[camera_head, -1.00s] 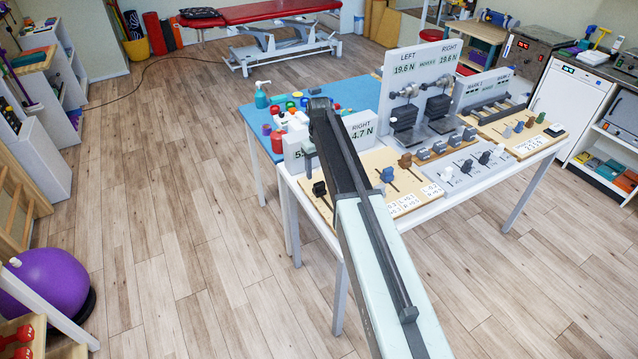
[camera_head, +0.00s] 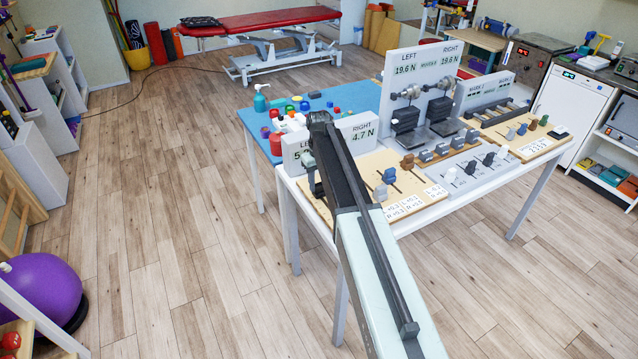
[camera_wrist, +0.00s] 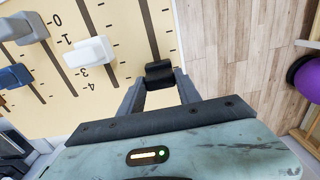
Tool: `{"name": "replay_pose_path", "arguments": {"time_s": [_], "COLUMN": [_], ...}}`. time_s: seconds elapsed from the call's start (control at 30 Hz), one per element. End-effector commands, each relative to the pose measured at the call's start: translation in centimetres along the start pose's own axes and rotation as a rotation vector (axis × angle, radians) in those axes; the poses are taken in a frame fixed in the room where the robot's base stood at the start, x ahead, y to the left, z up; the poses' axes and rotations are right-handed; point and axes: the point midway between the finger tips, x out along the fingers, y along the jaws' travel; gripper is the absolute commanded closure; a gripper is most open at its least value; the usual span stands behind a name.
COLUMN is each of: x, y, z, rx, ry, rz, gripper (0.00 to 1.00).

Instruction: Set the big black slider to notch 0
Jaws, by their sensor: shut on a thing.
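The big black slider (camera_head: 317,188) is on the beige panel (camera_head: 405,183) at the table's near left corner, partly hidden by my arm in the head view. In the wrist view its black knob (camera_wrist: 160,70) sits at the lower end of its slot. My gripper (camera_wrist: 160,88) is shut on this knob, one finger on each side. Tick marks run beside the slot. The printed numbers 0, 1, 3 and 4 stand farther left, by the slot of a pale knob (camera_wrist: 90,52). I cannot read which notch the black knob is at.
A blue-grey slider knob (camera_wrist: 15,76) and a grey one (camera_wrist: 22,27) are left of the pale knob. Force displays (camera_head: 360,133) stand behind the panel. Bare floor (camera_wrist: 230,60) lies past the panel's right edge. A purple ball (camera_head: 40,288) is at far left.

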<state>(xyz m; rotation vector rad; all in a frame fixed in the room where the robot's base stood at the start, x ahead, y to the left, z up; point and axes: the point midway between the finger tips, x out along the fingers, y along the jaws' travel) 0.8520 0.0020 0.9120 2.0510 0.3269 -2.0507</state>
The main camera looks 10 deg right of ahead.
Motion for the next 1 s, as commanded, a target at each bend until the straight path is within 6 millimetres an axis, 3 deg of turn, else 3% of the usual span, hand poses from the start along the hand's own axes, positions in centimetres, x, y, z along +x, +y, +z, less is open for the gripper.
{"name": "replay_pose_path", "arguments": {"time_s": [0.17, 0.4, 0.53, 0.7, 0.97, 1.0], "x": [0.0, 0.0, 0.0, 0.0, 0.1, 0.1], "y": [-0.1, -0.1, -0.1, 0.0, 0.1, 0.1], "z": [1.9, 8.8, 11.3, 12.6, 12.7, 12.7], "rx": [0.001, 0.002, 0.001, 0.001, 0.002, 0.002], "ry": [0.000, -0.001, -0.001, -0.002, -0.006, -0.006], "rz": [0.000, 0.000, 0.000, 0.000, -0.001, 0.000], "gripper": [1.00, 1.00, 1.00, 1.00, 1.00, 0.57]}}
